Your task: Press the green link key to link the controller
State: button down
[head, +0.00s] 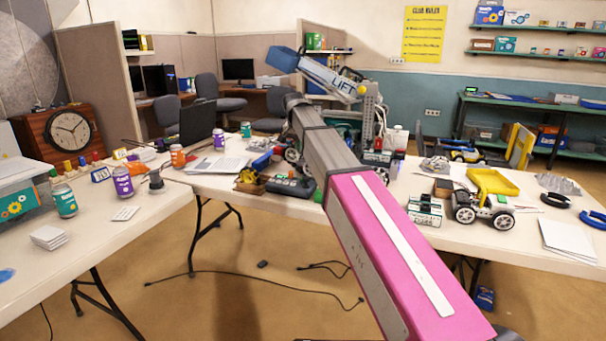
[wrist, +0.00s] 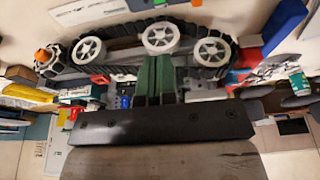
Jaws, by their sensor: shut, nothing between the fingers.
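My gripper (wrist: 153,77) shows in the wrist view as two green fingers pressed together, with nothing between them. Its tips are near the tracked wheels (wrist: 160,38) of a vehicle. In the head view my grey and pink arm reaches over the table and hides the gripper. A dark grey handset (head: 292,187), possibly the controller, lies on the table left of my arm. I cannot make out a green link key on it. In the wrist view small units with red and white parts (wrist: 82,92) sit beside the fingers, too small to identify.
A robot with a raised arm marked LIFT (head: 335,80) stands behind my arm. A laptop (head: 197,122) stands at the left. Cables (head: 260,277) lie on the floor.

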jog(key=x, duration=0.8)
jog(key=s+x, duration=0.1)
jog(key=x, duration=0.4)
jog(key=shift+a+f, duration=0.1)
jog(key=shift+a, duration=0.05)
jog(key=shift+f, duration=0.5)
jog(key=shift+f, duration=0.1)
jog(key=shift+f, duration=0.3)
jog(key=shift+s+f, duration=0.15)
jog(key=shift+f, duration=0.45)
jog(key=r, duration=0.4)
jog(key=shift+w+r, duration=0.2)
jog(key=shift+r, duration=0.2)
jog(key=v, duration=1)
jog(key=shift+r, duration=0.3)
